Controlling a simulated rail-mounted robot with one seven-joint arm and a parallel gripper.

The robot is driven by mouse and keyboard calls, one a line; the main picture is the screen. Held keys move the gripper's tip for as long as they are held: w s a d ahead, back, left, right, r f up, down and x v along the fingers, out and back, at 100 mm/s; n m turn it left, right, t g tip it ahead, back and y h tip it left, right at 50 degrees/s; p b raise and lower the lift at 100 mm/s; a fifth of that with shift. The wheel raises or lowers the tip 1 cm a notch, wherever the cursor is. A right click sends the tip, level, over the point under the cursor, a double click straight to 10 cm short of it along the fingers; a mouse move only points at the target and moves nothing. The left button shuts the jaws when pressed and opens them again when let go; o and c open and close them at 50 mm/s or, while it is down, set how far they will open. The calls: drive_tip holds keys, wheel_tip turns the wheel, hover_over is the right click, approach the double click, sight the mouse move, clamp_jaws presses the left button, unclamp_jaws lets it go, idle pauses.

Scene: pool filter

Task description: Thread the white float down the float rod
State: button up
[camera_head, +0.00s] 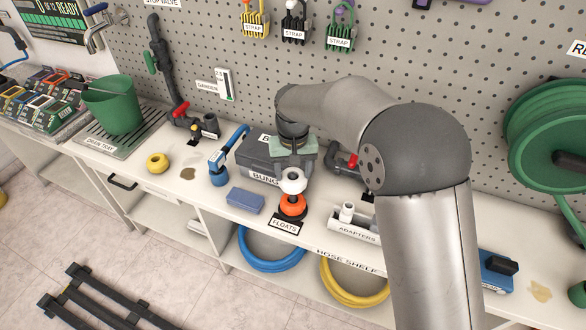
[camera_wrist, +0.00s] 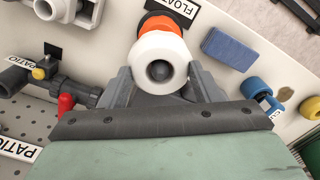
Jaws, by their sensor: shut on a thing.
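The white float (camera_head: 293,181) is a thick ring with a central hole. It is held in my gripper (camera_head: 294,172) above the orange float (camera_head: 292,206), which sits on the base marked FLOATS (camera_head: 285,224). In the wrist view the white float (camera_wrist: 158,50) sits between my gripper's fingers (camera_wrist: 160,80), its hole facing the camera, with the orange float (camera_wrist: 160,24) partly behind it. The float rod is not clearly visible; I cannot tell whether its tip is inside the white float's hole.
A yellow ring (camera_head: 158,163) lies on the bench at left. A blue block (camera_head: 245,201) lies left of the float base, and the adapters rack (camera_head: 354,226) stands to its right. A dark grey box (camera_head: 262,157) is close behind my gripper. The bench's front edge is near.

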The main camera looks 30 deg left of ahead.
sight(293, 181)
drive_tip(key=shift+f+b, duration=1.3)
drive_tip(key=shift+f, duration=0.85)
drive_tip(key=o, duration=1.1)
drive_tip(key=shift+o, duration=0.3)
drive_tip(key=shift+r, duration=0.1)
drive_tip(key=shift+r+p, duration=1.65)
drive_tip(key=shift+r, duration=0.8)
